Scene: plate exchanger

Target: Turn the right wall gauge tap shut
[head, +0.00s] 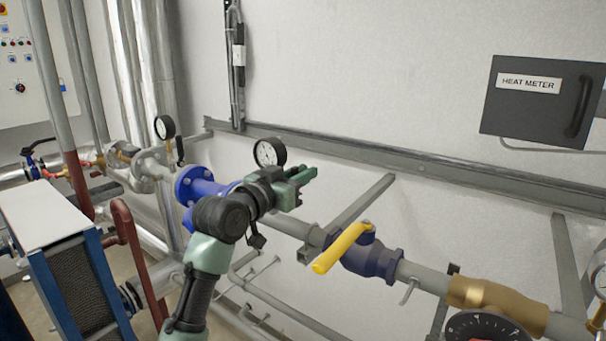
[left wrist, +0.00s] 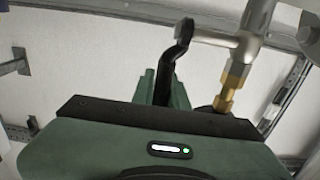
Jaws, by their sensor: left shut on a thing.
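The right of the two wall gauges, a round white dial with a black rim (head: 269,152), stands above the blue flanged pipe in the head view. My left gripper (head: 302,182) is just below and right of this gauge and hides its tap in the head view. In the left wrist view the tap's black lever (left wrist: 180,48) runs from a silver stem (left wrist: 215,39) down between my gripper's green fingers (left wrist: 162,88). My left gripper is shut on the lever. A brass fitting (left wrist: 231,84) sits beside it. My right gripper is out of view.
The left wall gauge (head: 165,127) with a black tap lever (head: 180,151) stands further left. A yellow-handled valve (head: 343,248) sits on the pipe right of my arm. A grey rail (head: 420,160) runs along the wall. A heat meter box (head: 535,98) hangs at the right.

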